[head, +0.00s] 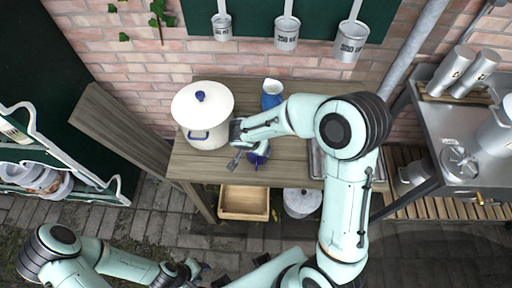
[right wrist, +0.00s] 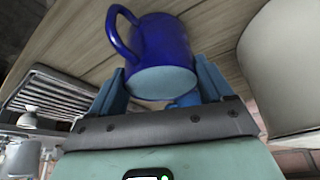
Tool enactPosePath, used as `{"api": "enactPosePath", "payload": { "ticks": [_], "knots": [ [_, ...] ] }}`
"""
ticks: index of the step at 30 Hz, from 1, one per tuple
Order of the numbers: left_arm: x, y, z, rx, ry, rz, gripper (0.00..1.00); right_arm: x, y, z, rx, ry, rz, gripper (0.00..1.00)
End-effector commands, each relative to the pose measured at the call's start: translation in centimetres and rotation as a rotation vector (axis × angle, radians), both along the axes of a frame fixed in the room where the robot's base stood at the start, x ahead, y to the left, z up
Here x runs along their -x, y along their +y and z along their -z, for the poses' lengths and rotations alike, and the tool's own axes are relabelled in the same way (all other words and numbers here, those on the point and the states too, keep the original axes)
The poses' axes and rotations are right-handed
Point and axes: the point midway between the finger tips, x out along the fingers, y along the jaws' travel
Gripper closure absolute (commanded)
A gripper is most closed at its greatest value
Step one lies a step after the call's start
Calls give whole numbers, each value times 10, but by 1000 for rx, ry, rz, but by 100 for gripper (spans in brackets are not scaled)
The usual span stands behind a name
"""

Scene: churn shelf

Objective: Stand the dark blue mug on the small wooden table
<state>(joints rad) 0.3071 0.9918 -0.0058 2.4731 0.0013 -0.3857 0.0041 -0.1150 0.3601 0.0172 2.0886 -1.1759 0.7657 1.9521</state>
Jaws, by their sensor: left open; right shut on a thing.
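The dark blue mug (head: 258,157) is above the front middle of the small wooden table (head: 208,167) in the head view, partly covered by my right gripper (head: 248,154). In the right wrist view the mug (right wrist: 165,45) sits between the two fingers of the right gripper (right wrist: 160,88), which is shut on it. Its handle points to the upper left and its pale round end faces the camera. I cannot tell whether its lower edge touches the tabletop. My left gripper (head: 192,270) is open and empty, low over the paving at the bottom of the head view.
A cream lidded pot (head: 203,113) stands left on the table, and a blue-and-white jug (head: 271,95) stands behind. A metal rack (head: 315,160) is at the right end. A wooden crate (head: 243,203) is below. A metal side table (head: 428,105) stands right. The table's front left is clear.

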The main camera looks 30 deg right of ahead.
Motion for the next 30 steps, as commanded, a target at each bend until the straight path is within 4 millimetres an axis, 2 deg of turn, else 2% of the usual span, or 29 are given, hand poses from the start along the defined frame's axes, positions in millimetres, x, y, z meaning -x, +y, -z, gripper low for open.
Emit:
{"api": "enactPosePath", "payload": {
  "ticks": [3, 8, 9, 11, 20, 23, 30],
  "knots": [
    [1, 0, 1, 0, 1, 0, 57, 0, 0, 8, -1, -1, -2, 83],
    [0, 0, 1, 0, 0, 0, 57, 0, 0, 8, -2, -1, -1, 83],
    [0, 0, 1, 0, 0, 0, 57, 0, 0, 9, -2, 0, 0, 17],
    [0, 0, 1, 0, 0, 0, 57, 1, 0, 9, -2, 1, 0, 0],
    [1, 0, 1, 0, 0, 0, 57, 0, 1, 4, 0, -2, -1, 0],
    [1, 0, 1, 0, 1, 0, 57, 2, 5, -7, -2, -6, 0, 0],
    [1, 0, 2, -1, 2, -1, 57, 14, 21, -53, -4, -7, -2, 0]
  ]
}}
